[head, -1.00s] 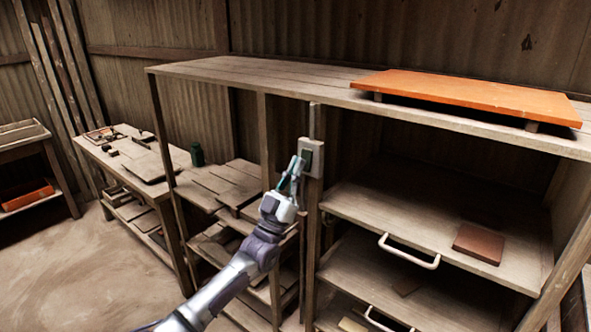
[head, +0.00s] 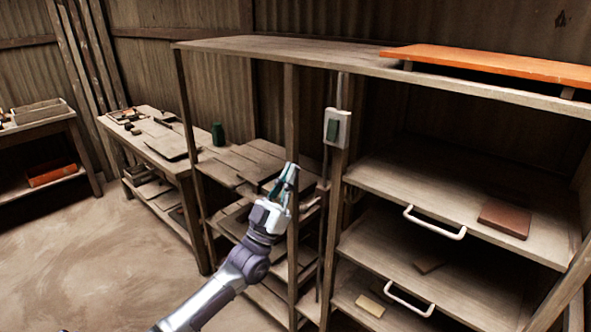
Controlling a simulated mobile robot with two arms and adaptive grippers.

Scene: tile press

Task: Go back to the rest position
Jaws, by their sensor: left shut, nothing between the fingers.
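My left gripper (head: 286,178) is in the middle of the head view, shut and empty, its fingers pointing up in front of a shelf post. It is apart from the switch box (head: 337,127), a pale box with a dark green rocker on the post above and to the right of it. My left arm comes up from the bottom left. My right gripper is not in view.
A wooden rack (head: 289,103) holds an orange board (head: 497,62) on top. A reddish-brown tile (head: 504,219) lies on a right shelf with a white handle (head: 434,223). A workbench (head: 160,143) stands at left. The floor (head: 105,260) at lower left is clear.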

